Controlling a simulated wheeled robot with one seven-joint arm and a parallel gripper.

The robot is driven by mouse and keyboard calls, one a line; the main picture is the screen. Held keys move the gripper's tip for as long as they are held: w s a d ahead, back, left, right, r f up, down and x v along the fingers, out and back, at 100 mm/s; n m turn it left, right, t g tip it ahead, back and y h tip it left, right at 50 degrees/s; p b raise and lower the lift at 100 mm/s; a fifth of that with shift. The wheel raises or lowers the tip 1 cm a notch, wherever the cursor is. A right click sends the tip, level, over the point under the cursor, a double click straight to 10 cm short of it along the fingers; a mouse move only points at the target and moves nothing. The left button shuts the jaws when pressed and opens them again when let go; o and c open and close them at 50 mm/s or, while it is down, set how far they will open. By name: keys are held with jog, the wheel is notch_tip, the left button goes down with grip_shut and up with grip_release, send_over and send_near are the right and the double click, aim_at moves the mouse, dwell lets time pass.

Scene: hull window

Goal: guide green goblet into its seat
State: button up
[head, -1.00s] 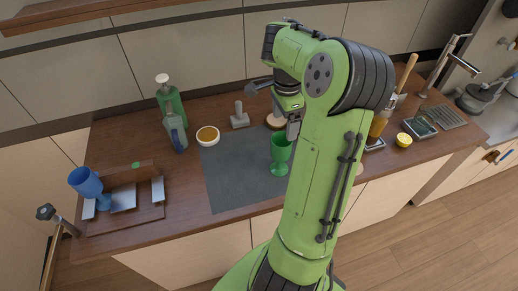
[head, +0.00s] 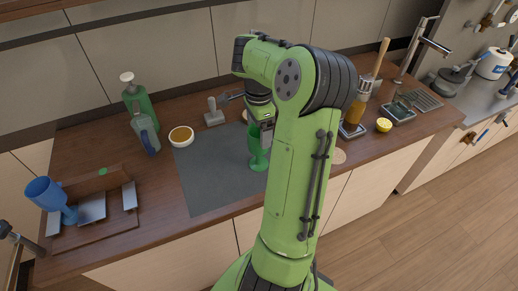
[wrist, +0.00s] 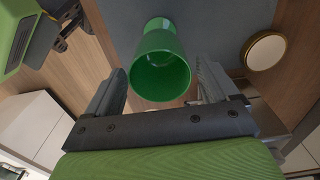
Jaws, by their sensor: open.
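The green goblet (head: 257,152) stands upright on the dark grey mat on the counter. My gripper (head: 266,132) is open beside its cup, partly hidden by my arm in the head view. In the wrist view my gripper (wrist: 160,85) has one finger on each side of the goblet (wrist: 160,68), with visible gaps and the cup's mouth facing the camera. A wooden rack (head: 108,226) at the left carries pale metal plates and a green dot (head: 103,171) on its back board. A blue goblet (head: 45,192) sits tilted at the rack's left end.
A lemon half (head: 384,125) and a scale-like tray (head: 398,112) are at right. The mat's left part is clear.

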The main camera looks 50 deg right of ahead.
jog(key=c, duration=1.2)
jog(key=shift+r, duration=0.1)
jog(key=shift+r+p, duration=0.5)
jog(key=shift+r, duration=0.15)
notch_tip(320, 180, up, 4)
jog(key=shift+f+p, duration=0.15)
jog(key=shift+p, duration=1.1)
